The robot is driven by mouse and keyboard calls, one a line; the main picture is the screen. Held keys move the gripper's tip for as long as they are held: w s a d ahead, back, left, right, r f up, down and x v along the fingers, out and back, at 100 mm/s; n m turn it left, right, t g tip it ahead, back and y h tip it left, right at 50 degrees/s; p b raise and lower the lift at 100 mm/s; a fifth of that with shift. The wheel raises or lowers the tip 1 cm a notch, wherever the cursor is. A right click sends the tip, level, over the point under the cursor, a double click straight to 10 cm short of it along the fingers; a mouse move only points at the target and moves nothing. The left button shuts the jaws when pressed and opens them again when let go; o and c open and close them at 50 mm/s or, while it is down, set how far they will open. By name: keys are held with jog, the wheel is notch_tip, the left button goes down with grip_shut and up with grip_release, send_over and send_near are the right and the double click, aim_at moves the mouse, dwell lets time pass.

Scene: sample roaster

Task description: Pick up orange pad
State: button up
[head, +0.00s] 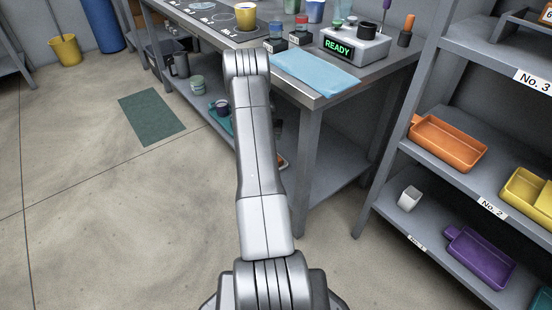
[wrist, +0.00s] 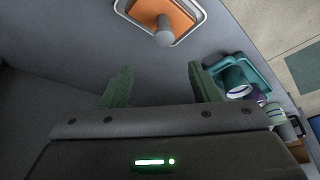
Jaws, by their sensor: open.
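An orange pad (wrist: 175,10) lies in a white-rimmed tray (wrist: 122,10) at the top of the wrist view, partly cut off by the frame edge. A grey rounded knob (wrist: 164,38) stands at its near side, on or in front of it; I cannot tell which. In the head view a small orange bit (head: 283,161) shows on the table's lower shelf beside my arm, mostly hidden. My gripper (wrist: 158,78) is open and empty, its two green fingers apart, with the pad beyond the fingertips. My gripper is hidden in the head view behind my arm and the table.
A teal tray (wrist: 258,72) with cups is right of my fingers on the lower shelf (head: 312,185). The tabletop with a blue cloth (head: 315,73) overhangs this shelf. A rack with an orange bin (head: 448,143) stands right. The floor left is open around a green mat (head: 152,116).

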jog(key=b+x, duration=0.1)
jog(key=x, duration=0.5)
jog(key=shift+f, duration=0.45)
jog(key=f, duration=0.1)
jog(key=f+b, duration=0.1)
jog(key=w+f+b, duration=0.1)
jog(key=f, duration=0.1)
jog(key=shift+w+a+f, duration=0.1)
jog(key=shift+a, duration=0.2)
jog(key=shift+w+f+b, duration=0.25)
jog(key=shift+f+b, duration=0.1)
jog(key=shift+f, duration=0.1)
grip_shut()
